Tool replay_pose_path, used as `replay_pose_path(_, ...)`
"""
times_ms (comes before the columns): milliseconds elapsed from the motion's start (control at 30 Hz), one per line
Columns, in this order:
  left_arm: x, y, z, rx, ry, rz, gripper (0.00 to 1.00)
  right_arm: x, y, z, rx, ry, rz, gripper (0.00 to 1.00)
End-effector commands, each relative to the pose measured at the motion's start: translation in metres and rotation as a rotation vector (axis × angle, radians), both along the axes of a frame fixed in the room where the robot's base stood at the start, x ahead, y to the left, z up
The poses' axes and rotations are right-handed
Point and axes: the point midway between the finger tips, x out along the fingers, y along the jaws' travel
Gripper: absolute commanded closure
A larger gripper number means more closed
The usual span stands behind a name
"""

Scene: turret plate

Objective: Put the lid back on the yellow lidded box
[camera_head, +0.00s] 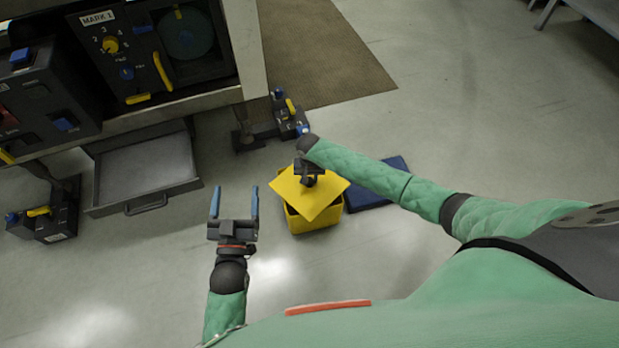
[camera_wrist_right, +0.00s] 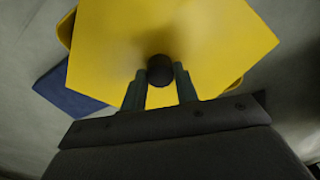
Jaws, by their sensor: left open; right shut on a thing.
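The yellow box (camera_head: 313,222) stands on the floor in the middle of the head view. Its yellow lid (camera_head: 322,203) is over the box's top, turned at an angle so its corners stick out past the walls. I cannot tell whether the lid touches the rim. My right gripper (camera_head: 307,180) is above the lid and shut on its dark round knob, which shows in the right wrist view (camera_wrist_right: 160,70) between the fingers. The lid (camera_wrist_right: 165,35) hides most of the box there. My left gripper (camera_head: 235,205) is open and empty, left of the box, with its blue fingers apart.
A dark blue flat panel (camera_head: 376,185) lies on the floor right of the box, beneath my right arm. A machine console (camera_head: 150,50) with an open grey drawer (camera_head: 145,170) stands at the upper left. A brown mat (camera_head: 325,50) lies behind.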

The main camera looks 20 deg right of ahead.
Motion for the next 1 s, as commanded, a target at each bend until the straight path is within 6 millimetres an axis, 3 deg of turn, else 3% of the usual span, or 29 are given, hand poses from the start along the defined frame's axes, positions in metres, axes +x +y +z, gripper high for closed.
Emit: replay_pose_path(1000,0.000,0.000,0.013,0.000,0.000,0.000,0.24,0.000,0.000,0.001,0.000,0.000,-0.001,1.00)
